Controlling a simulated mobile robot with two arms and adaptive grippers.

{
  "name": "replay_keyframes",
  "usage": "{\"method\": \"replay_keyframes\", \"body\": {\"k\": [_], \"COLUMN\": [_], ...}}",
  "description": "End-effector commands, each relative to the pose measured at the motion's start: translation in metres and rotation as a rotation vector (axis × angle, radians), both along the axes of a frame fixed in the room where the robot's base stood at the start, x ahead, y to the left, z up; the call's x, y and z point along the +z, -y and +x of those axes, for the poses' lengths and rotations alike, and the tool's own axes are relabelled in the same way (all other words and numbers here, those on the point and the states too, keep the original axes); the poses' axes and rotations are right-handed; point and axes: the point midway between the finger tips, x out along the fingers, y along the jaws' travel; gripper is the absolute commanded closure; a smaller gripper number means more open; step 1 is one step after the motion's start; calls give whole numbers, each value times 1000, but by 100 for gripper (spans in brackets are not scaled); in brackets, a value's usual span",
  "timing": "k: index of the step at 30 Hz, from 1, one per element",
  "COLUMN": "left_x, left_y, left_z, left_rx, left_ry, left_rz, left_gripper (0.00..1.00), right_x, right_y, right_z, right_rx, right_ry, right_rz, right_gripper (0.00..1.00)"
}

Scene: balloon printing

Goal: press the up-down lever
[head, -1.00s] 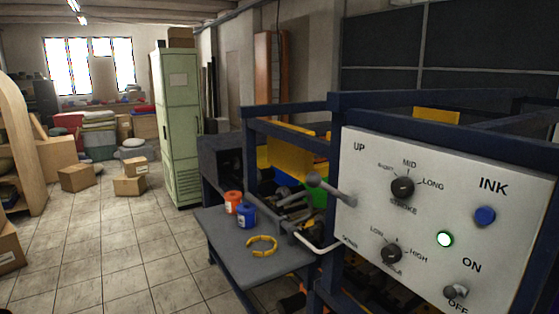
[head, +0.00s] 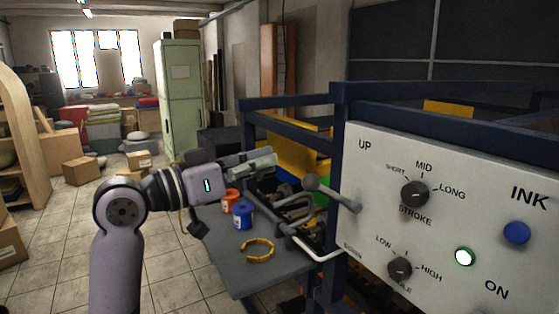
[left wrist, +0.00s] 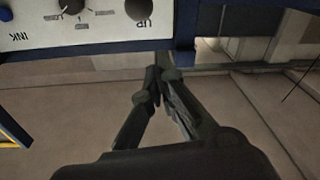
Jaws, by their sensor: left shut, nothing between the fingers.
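The up-down lever (head: 333,194) is a grey rod with a ball end, fixed to the left edge of the white control panel (head: 380,160). Its ball points left and slightly up, between the UP and DOWN labels. My left gripper (head: 272,157) is shut and empty, up and left of the lever ball and apart from it in the head view. In the left wrist view the shut fingers (left wrist: 157,78) point toward the blue frame. The grey ball (left wrist: 138,9) shows at the top edge by the upside-down UP label. My right gripper is out of view.
A grey side table (head: 240,274) holds an orange jar (head: 230,200), a blue jar (head: 243,216) and a yellow tape ring (head: 258,250). The blue machine frame (head: 290,132) surrounds the panel. The panel has knobs, a blue button (head: 516,233) and a lit green lamp (head: 464,257).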

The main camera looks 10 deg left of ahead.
Motion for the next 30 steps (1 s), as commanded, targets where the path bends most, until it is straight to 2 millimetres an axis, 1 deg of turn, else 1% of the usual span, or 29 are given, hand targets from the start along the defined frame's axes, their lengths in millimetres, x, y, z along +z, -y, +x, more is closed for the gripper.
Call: {"method": "replay_keyframes", "body": {"k": [1, 3, 5, 16, 20, 22, 30], "left_x": [10, 17, 20, 21, 24, 26, 32], "left_y": [2, 4, 5, 7, 16, 25, 70], "left_z": [-10, -19, -22, -22, -14, -8, 29], "left_rx": [-13, -28, -33, -35, -37, -38, -37], "left_ry": [26, 44, 52, 52, 50, 50, 47], "left_rz": [7, 15, 19, 17, 15, 14, 14], "left_gripper": [100, 100, 100, 100, 100, 100, 100], "right_x": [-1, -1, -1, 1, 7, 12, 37], "right_y": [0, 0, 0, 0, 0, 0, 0], "right_z": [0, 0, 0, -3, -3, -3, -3], "right_rx": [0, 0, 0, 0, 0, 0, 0], "right_ry": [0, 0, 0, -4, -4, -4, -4], "right_rz": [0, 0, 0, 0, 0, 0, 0], "right_gripper": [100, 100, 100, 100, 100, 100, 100]}}
